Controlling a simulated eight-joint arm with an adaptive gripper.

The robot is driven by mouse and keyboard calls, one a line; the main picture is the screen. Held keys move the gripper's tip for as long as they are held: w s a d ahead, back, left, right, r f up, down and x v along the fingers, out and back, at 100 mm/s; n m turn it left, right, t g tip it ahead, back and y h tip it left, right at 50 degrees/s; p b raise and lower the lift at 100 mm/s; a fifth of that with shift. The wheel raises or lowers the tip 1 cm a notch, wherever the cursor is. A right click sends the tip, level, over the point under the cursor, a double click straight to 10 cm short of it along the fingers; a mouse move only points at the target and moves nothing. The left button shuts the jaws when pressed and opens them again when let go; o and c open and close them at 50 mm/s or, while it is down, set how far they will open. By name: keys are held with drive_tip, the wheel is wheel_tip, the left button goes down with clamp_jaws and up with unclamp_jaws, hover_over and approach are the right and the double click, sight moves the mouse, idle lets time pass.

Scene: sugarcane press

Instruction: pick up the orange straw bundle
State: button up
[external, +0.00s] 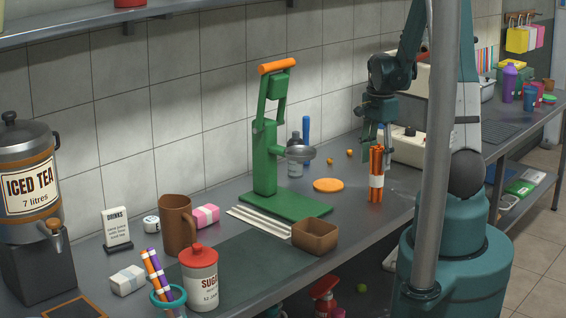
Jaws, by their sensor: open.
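The orange straw bundle (376,182) stands upright on the grey counter, with a pale band around its middle. My gripper (375,148) is open, pointing down at the top of the bundle. Its fingers overlap the upper end of the straws in the external view. I cannot tell whether the fingers touch the straws or are just in front of or behind them.
A green press (266,150) with an orange handle stands left of the bundle. An orange disc (328,185) and a brown box (315,236) lie nearby. A grey pole (437,150) crosses the foreground. Another straw bundle in a cup (168,299) stands front left.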

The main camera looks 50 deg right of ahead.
sight(376, 176)
drive_tip(key=shift+f, duration=0.55)
drive_tip(key=shift+f, duration=0.1)
drive_tip(key=shift+d+f+b, duration=0.1)
drive_tip(key=shift+f+b, duration=0.2)
drive_tip(key=shift+f, duration=2.2)
drive_tip(key=shift+c, duration=0.6)
drive_tip(key=c, duration=0.9)
